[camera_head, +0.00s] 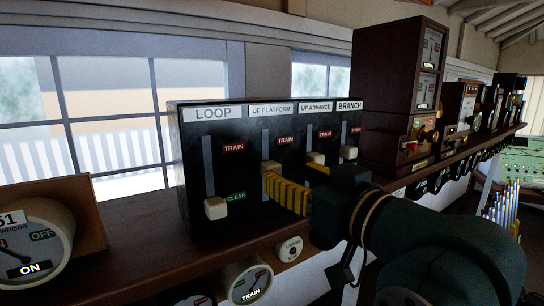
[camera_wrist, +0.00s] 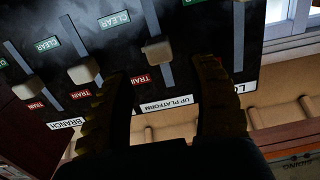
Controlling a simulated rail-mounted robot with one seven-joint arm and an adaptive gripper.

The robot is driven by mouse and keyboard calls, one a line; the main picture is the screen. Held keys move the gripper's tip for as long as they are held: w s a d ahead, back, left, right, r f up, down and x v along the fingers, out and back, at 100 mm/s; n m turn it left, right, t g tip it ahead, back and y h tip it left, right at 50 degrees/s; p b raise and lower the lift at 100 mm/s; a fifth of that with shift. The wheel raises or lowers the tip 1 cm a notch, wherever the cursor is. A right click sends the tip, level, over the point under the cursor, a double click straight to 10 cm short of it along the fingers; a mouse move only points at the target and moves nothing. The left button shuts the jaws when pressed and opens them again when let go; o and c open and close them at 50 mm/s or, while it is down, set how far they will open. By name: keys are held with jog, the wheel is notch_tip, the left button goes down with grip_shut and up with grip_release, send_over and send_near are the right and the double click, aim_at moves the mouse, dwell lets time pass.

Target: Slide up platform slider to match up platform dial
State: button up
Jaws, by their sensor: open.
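The up platform slider (camera_head: 270,167) is a pale knob on a vertical slot in a black panel (camera_head: 240,215), under the UP PLATFORM label (camera_head: 271,108). It sits partway along its slot, below the red TRAIN mark. In the wrist view, upside down, the up platform slider (camera_wrist: 157,50) shows just beyond my fingertips, in line with the gap between them. My gripper (camera_head: 289,176) is open, with yellow fingers close to the panel; the wrist view shows my gripper (camera_wrist: 164,70) with nothing clasped. I cannot tell which dial is the up platform dial.
The loop slider (camera_head: 215,207) is low, beside CLEAR. The up advance slider (camera_head: 315,158) and branch slider (camera_head: 348,152) are close by on the right. A dial (camera_head: 248,283) marked TRAIN hangs below the shelf. A wooden cabinet (camera_head: 385,80) stands to the right.

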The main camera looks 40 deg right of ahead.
aim_at(276, 168)
jog(key=p+x, duration=0.1)
jog(key=x, duration=0.4)
jog(key=shift+w+r, duration=0.1)
jog(key=shift+w+p, duration=0.3)
jog(key=shift+w, duration=0.1)
grip_shut()
